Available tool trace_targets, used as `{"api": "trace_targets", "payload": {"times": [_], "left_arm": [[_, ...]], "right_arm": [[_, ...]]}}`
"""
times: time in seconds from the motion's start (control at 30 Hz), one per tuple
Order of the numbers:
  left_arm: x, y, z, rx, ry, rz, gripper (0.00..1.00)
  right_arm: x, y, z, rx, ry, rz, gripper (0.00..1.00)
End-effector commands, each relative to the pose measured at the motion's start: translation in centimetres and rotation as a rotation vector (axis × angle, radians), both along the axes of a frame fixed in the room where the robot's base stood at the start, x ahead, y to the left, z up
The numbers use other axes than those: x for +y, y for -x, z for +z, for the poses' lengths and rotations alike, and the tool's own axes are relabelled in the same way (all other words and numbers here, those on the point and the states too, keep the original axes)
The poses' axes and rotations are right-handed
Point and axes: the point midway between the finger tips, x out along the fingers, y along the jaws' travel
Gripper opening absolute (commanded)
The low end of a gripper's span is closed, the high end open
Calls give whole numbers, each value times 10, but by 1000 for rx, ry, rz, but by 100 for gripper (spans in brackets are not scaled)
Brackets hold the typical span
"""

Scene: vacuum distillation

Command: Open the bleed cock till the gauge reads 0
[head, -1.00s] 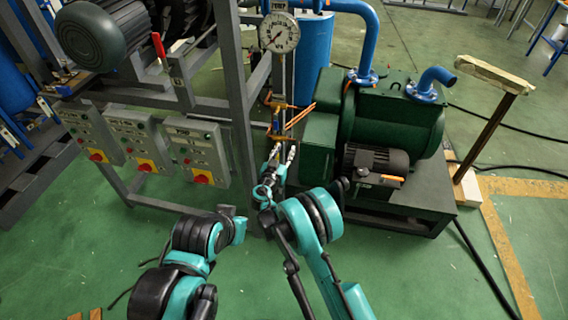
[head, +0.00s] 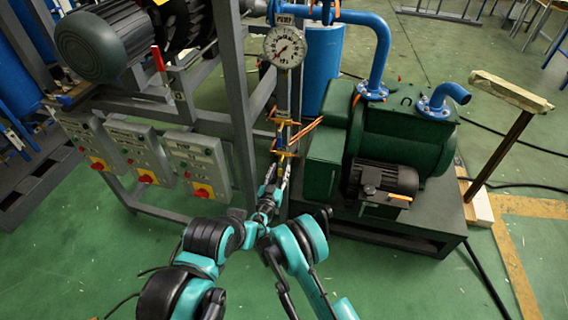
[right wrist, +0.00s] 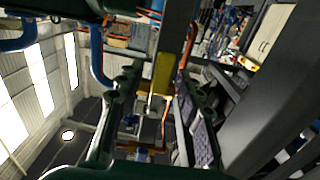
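The round white gauge (head: 285,47) stands on a vertical pipe. Its dark needle points down-left, but the figures are too small to read. Below it is brass and yellow pipework (head: 284,152), where the bleed cock seems to be; its handle position is unclear. My right gripper (head: 278,172) is just below this pipework, pointing up at it. In the right wrist view its two dark fingers (right wrist: 158,112) are apart, with a yellow part (right wrist: 163,75) seen between them; I cannot tell whether they touch it. My left arm is at lower left; its gripper does not show.
A green pump (head: 400,140) with blue pipes stands right of the gauge pipe. A grey frame (head: 240,100) with control boxes (head: 197,160) carrying red switches is on the left. A wooden-topped post (head: 508,92) stands far right. Green floor is open in front.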

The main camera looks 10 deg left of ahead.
Motion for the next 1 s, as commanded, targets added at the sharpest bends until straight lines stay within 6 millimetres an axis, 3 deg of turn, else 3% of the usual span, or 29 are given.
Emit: {"api": "trace_targets", "payload": {"times": [0.3, 0.47, 1.0], "left_arm": [[0, 0, 0, 0, 0, 0, 0], [0, 0, 0, 0, 0, 0, 0], [0, 0, 0, 0, 0, 0, 0]], "right_arm": [[1, 1, 0, 0, 0, 1, 36], [1, 1, 0, 0, 0, 1, 0], [-3, 0, 1, 3, 89, 0, 0]]}}
